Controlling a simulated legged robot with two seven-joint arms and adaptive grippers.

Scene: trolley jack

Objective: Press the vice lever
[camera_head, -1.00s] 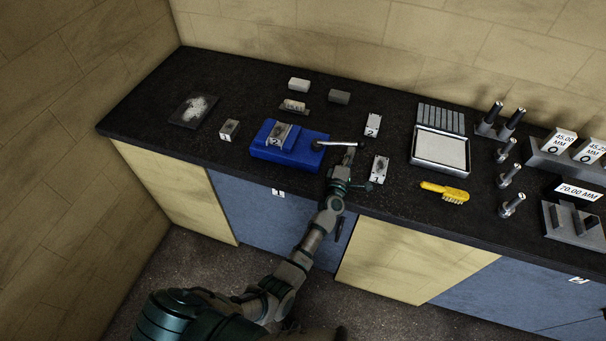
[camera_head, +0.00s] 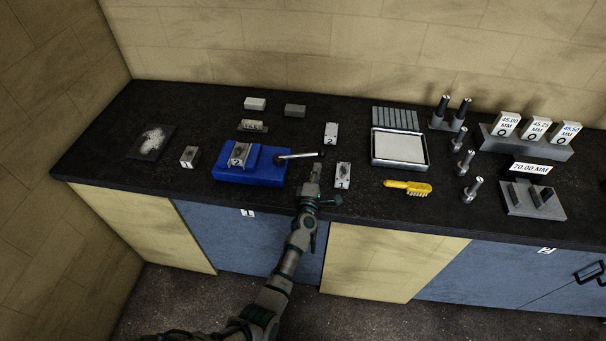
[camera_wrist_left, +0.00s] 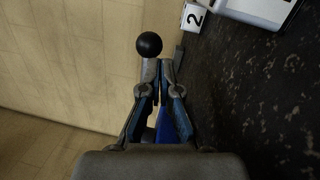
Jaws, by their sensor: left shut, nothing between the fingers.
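In the left wrist view, the lever's black ball (camera_wrist_left: 149,44) stands beyond the shut fingertips (camera_wrist_left: 159,72). Whether the fingers touch the rod I cannot tell. The vice's blue body (camera_wrist_left: 166,127) is mostly hidden behind the fingers. My right gripper is not in view.
A numbered block (camera_head: 342,175) lies just right of my gripper, and a block marked 2 (camera_head: 330,133) behind it. A yellow brush (camera_head: 408,187), a silver tray (camera_head: 399,162) and upright metal pins (camera_head: 463,163) stand further right. A block marked 1 (camera_head: 189,156) is left of the vice.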

